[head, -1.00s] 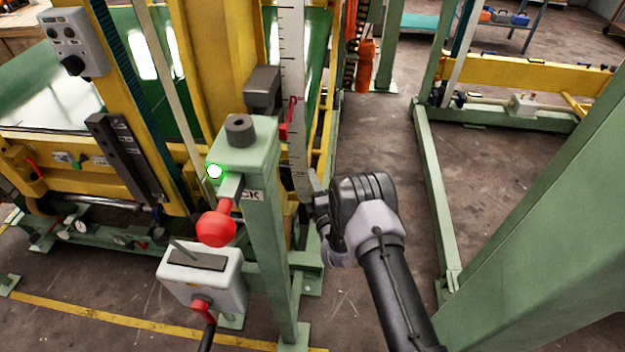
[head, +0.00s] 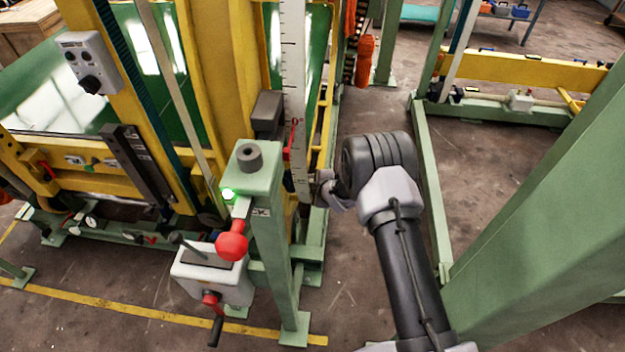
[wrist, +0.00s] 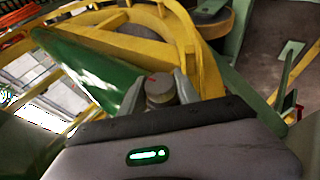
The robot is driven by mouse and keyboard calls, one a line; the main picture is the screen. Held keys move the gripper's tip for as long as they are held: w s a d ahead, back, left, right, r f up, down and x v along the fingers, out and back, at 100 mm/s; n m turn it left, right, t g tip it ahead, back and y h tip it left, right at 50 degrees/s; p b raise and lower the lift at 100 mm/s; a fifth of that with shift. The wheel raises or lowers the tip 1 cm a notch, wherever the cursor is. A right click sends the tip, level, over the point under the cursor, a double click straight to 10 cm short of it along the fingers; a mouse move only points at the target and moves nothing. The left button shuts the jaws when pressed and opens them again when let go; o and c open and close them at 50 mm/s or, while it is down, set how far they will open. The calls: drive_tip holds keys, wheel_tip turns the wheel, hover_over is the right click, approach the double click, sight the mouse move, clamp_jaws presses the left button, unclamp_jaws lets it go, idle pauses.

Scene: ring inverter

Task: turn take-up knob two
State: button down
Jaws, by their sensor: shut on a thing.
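The knob is a small grey cylinder (wrist: 160,91) with a red mark on its top, in the middle of the wrist view. My gripper (wrist: 159,95) has one finger on each side of it and is shut on it. In the head view my gripper (head: 325,190) is beside the white scale strip, right of the green post, and the knob is hidden there. No label on the knob can be read.
A green post (head: 268,240) with a red ball-ended lever (head: 232,246) and a white crank box (head: 212,272) stands left of my arm. A large green beam (head: 550,220) is close on the right. Open floor lies between.

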drive_tip(key=shift+r+g+p, duration=0.2)
drive_tip(key=shift+g+p, duration=0.4)
drive_tip(key=shift+p, duration=0.35)
drive_tip(key=shift+f+g+p, duration=0.2)
drive_tip(key=shift+g+p, duration=0.1)
drive_tip(key=shift+p, duration=0.05)
drive_tip(key=c, duration=0.9)
unclamp_jaws()
drive_tip(key=p+v, duration=0.4)
drive_tip(key=v, duration=1.3)
drive_tip(key=shift+s+r, duration=0.15)
